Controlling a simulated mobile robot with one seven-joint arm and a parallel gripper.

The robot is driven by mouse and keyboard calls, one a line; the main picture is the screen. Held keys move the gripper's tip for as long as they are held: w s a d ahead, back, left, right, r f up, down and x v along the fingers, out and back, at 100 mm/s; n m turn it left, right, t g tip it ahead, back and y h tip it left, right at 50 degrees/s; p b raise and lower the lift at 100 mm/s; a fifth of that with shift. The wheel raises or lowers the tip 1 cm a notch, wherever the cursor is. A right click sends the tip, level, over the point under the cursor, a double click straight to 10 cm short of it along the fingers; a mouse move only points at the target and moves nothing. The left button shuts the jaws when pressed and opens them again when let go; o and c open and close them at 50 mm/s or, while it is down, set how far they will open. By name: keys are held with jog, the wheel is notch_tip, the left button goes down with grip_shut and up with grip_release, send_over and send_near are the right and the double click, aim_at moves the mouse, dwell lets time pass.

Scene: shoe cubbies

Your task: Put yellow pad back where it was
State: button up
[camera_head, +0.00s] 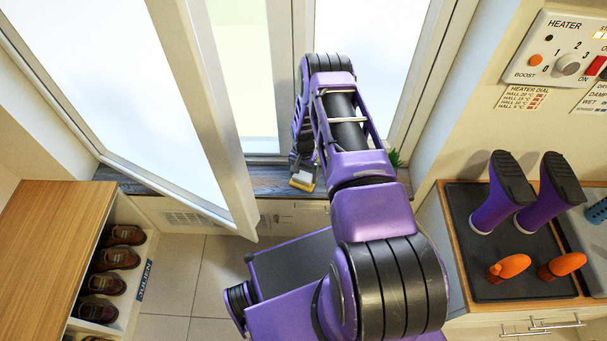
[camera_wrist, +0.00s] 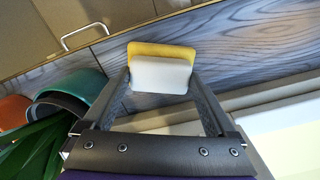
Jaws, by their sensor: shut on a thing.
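The yellow pad (camera_wrist: 162,51) shows in the wrist view with a white block-like part (camera_wrist: 160,74) on its near side. My gripper (camera_wrist: 160,75) is shut on it, one finger at each side. Behind it in the wrist view is the grey wood-grained sill (camera_wrist: 245,45). In the head view the pad (camera_head: 302,184) is at the end of my arm, over the sill (camera_head: 265,182) below the window. I cannot tell whether the pad touches the sill.
An open window sash (camera_head: 190,110) swings into the room left of my arm. Pots (camera_wrist: 75,90) and a green plant (camera_wrist: 30,150) stand close to my gripper. Purple boots (camera_head: 500,195) and orange shoe trees (camera_head: 510,267) are on a dark tray at right. A shoe cubby (camera_head: 50,240) stands left.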

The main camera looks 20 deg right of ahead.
aim_at(303, 176)
jog(key=o, duration=0.8)
jog(key=shift+f, duration=0.1)
jog(key=shift+o, duration=0.2)
notch_tip(303, 176, up, 12)
jog(key=p, duration=0.2)
